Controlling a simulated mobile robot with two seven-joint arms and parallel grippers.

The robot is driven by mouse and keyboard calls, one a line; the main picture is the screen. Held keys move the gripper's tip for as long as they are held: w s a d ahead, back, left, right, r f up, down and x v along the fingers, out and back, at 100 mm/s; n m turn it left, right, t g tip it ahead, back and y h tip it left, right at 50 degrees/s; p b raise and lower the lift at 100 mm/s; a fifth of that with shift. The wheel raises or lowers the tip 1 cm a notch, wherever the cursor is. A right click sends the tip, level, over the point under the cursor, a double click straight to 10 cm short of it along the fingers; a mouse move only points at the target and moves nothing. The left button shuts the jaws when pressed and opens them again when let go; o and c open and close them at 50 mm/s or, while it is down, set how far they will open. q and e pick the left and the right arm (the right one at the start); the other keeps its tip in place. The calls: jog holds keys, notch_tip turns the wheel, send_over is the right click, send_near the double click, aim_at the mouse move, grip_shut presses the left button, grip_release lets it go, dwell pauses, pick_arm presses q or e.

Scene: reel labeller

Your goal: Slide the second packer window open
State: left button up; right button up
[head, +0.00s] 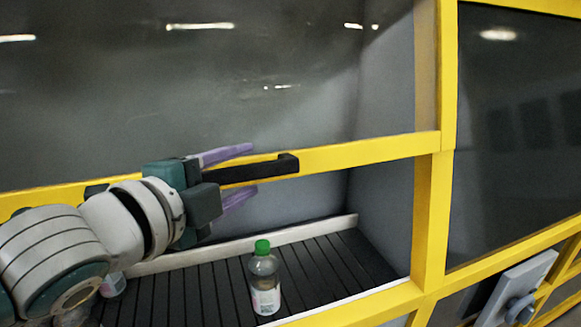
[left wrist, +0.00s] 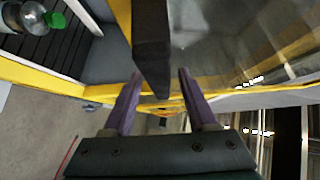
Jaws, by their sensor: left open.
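The window (head: 250,70) is a large dark glass pane with a yellow bottom rail (head: 370,148). A black bar handle (head: 265,170) is fixed on this rail. Below the rail shows a gap onto a slatted black bed. My left gripper (head: 250,170) is open, with one purple finger above the handle and one below it. In the left wrist view the black handle (left wrist: 152,45) reaches between the two spread fingers of the gripper (left wrist: 160,76), with space visible on both sides. Whether a finger touches it cannot be told. My right gripper is out of view.
A clear bottle with a green cap (head: 264,280) stands on the slatted bed (head: 200,300) below the rail. A yellow post (head: 432,220) is to the right, with another dark pane (head: 520,120) beyond. A grey box with a knob (head: 515,290) is at lower right.

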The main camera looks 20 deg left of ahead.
pick_arm(q)
jog(key=b+v, duration=0.2)
jog(key=v, duration=0.7)
jog(key=shift+s+b, duration=0.4)
jog(key=s+f+n+g+y, duration=0.3)
jog(key=s+f+n+g, duration=0.8)
jog(key=s+f+n, duration=0.45)
notch_tip(320, 180, up, 16)
jog(key=s+g+p, duration=0.1)
jog(key=s+p, duration=0.1)
jog(key=p, duration=1.3)
jog(key=shift+s+r+n, duration=0.15)
jog(key=shift+s+n, duration=0.15)
jog(key=shift+n, duration=0.05)
